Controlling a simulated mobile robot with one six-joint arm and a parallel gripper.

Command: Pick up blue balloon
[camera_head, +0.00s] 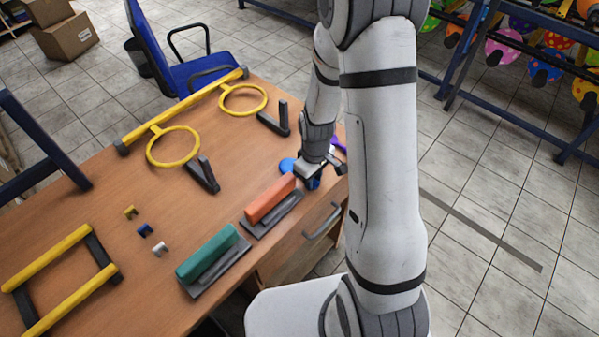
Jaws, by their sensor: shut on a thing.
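The blue balloon (287,164) is at the right end of the wooden table, partly hidden under my gripper. A small purple thing (338,143), perhaps another balloon, shows just behind my gripper, partly hidden by my arm. Whether the blue balloon touches the table cannot be told.
An orange-handled block (270,199) lies close in front of my gripper on the table (95,190). A green-handled block (207,252) is nearer. Yellow rings (173,147) stand at the back. A blue chair (190,70) is behind. Racks with colourful balloons are at upper right.

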